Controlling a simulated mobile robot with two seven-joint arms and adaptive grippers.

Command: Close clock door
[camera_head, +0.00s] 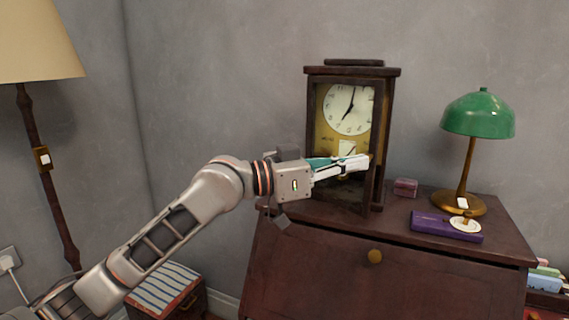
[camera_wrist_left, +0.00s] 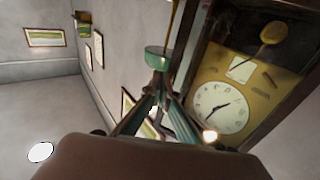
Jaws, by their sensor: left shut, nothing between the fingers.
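The clock (camera_head: 348,110) stands upright on the wooden desk, with a dark wood case and a cream dial. Its dark-framed door (camera_head: 378,150) is at the front; its right edge seems to stand a little forward of the case, but I cannot tell the exact gap. My left gripper (camera_head: 366,162) is shut and empty, in front of the clock's lower half near the door's right edge. Contact is unclear. In the left wrist view the clock dial (camera_wrist_left: 222,107) appears upside down, right of the gripper fingers (camera_wrist_left: 160,95). My right gripper is out of view.
A green lamp (camera_head: 478,115), a purple case (camera_head: 445,227) with a small white dish (camera_head: 465,225), and a small pink box (camera_head: 405,187) stand right of the clock on the desk (camera_head: 330,245). A floor lamp (camera_head: 40,45) stands at the far left.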

